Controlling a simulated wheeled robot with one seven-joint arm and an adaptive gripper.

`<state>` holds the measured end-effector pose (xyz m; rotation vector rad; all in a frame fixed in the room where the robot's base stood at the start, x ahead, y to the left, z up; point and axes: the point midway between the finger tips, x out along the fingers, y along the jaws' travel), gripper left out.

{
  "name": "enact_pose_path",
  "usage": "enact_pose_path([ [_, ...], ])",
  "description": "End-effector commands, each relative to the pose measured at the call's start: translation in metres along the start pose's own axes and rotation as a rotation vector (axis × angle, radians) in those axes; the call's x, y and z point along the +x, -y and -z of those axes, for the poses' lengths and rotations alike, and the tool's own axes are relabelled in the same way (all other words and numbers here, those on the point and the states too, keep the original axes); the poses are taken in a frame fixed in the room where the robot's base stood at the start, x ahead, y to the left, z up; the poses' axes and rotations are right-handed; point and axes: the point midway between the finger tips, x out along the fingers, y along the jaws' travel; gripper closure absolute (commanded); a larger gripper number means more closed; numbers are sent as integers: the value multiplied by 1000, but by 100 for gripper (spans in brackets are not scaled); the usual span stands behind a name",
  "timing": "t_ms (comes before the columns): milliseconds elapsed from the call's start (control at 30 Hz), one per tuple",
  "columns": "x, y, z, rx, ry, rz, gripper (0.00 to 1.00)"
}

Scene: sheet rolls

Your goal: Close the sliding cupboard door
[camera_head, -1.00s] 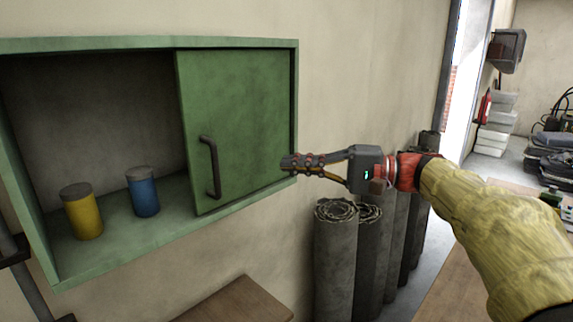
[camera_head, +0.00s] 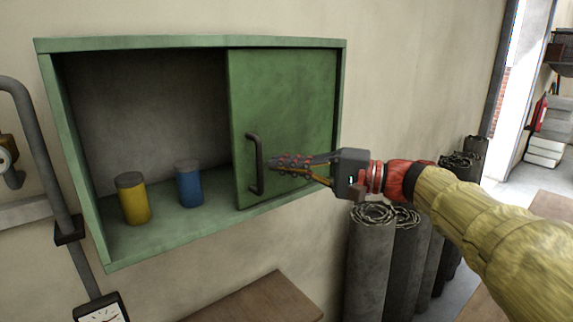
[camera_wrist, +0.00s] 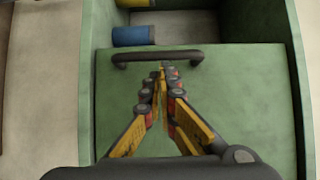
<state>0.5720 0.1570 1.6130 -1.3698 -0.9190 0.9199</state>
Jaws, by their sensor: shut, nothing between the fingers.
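The green sliding door (camera_head: 290,120) covers the right part of the green wall cupboard (camera_head: 190,44); the left part is open. A dark bar handle (camera_head: 255,165) stands upright near the door's left edge. My gripper (camera_head: 274,164) is shut and empty, in front of the door just right of the handle. In the wrist view the door (camera_wrist: 235,105) fills the middle, and the handle (camera_wrist: 158,55) lies just beyond my fingertips (camera_wrist: 165,66). Whether the fingers touch the handle or door I cannot tell.
A yellow can (camera_head: 133,200) and a blue can (camera_head: 189,185) stand inside the open left part. Several dark sheet rolls (camera_head: 370,255) stand below right, under my arm. A wooden top (camera_head: 260,300) lies below the cupboard. A grey pipe (camera_head: 45,160) runs at the left.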

Motion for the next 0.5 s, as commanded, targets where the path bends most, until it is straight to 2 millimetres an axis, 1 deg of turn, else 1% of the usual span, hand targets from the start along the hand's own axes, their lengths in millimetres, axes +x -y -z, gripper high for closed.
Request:
enact_pose_path([
  [167,0,0,0,-1,0,0,100],
  [267,3,0,-5,-2,0,0,100],
  [367,9,-1,-15,-4,2,1,100],
  [467,20,-3,-32,-4,4,1,100],
  [500,26,-4,-40,-5,5,1,100],
])
